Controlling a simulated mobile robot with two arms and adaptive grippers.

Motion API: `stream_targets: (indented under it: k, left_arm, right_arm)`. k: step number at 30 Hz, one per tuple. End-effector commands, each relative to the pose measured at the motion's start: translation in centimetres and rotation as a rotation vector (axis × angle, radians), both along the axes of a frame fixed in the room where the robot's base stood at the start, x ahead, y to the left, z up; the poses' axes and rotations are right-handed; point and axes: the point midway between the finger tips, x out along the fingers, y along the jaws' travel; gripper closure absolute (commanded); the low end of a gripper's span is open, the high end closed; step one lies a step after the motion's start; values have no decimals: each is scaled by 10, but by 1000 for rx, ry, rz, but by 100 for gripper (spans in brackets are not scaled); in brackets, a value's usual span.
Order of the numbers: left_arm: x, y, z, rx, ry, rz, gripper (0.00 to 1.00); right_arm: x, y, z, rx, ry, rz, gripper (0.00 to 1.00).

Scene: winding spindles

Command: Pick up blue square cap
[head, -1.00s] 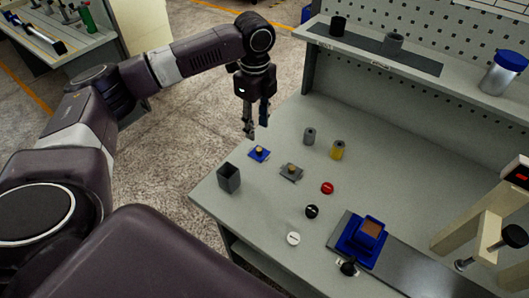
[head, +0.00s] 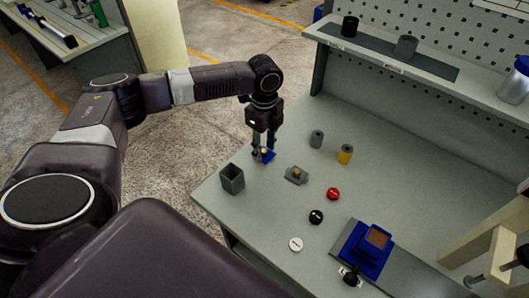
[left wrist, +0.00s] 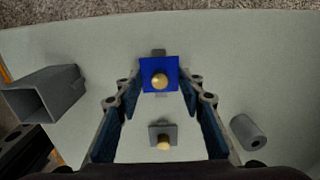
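The blue square cap (head: 267,156) has a brass knob and lies at the far left part of the table. In the left wrist view the blue square cap (left wrist: 151,73) sits between the tips of my left gripper (left wrist: 159,84). In the head view my left gripper (head: 263,153) points down at the cap, with its fingers on either side. The fingers are spread, with gaps between them and the knob. My right gripper is not in view.
A grey square cap (head: 296,175) with a knob lies beside it. An open grey square box (head: 232,179) stands to the left. A grey cylinder (head: 316,139) and a yellow one (head: 345,154) stand behind. Red (head: 333,194), black (head: 316,217) and white (head: 295,244) discs lie nearer.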

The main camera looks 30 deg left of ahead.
Motion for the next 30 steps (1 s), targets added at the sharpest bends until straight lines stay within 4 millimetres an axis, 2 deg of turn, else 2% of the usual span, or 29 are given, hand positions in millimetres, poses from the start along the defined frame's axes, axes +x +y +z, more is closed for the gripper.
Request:
stream_targets:
  k: [5,15,25,30]
  left_arm:
    - [0,0,0,0,0,0,64]
    - [0,0,0,0,0,0,100]
    - [0,0,3,0,0,1,100]
    - [1,0,19,0,-2,1,100]
  right_arm:
    - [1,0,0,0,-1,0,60]
    - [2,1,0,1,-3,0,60]
    - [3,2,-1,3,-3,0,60]
    - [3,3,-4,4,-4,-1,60]
